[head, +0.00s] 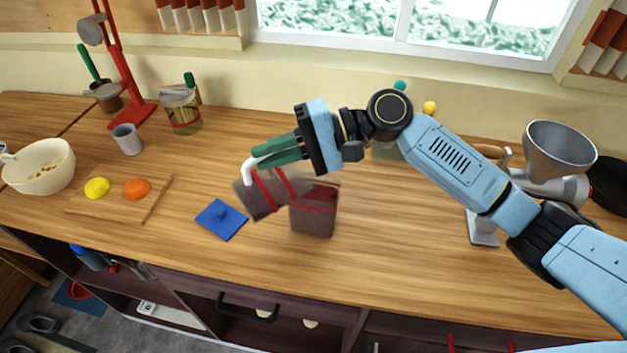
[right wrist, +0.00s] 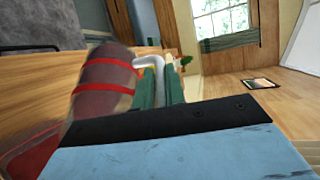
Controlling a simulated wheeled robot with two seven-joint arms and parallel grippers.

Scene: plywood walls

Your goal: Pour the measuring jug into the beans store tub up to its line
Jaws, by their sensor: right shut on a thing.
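The measuring jug (head: 258,200) is dark, see-through brown with red bands and a white handle. My right gripper (head: 272,157) is shut on that handle, and the jug hangs tilted just left of the tub. In the right wrist view, the jug (right wrist: 104,82) is left of my green fingers (right wrist: 158,85). The beans store tub (head: 313,214) stands upright on the counter, dark with a red line around its upper part. The jug and arm overlap its top left, so I cannot tell whether they touch. No falling stream shows. My left gripper is out of view.
A blue lid (head: 221,219) lies left of the tub. A board (head: 118,204) with a yellow and an orange piece, a cream bowl (head: 38,168) and a grey cup (head: 127,139) are further left. A grey funnel-topped machine (head: 558,146) stands right. The front counter is clear.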

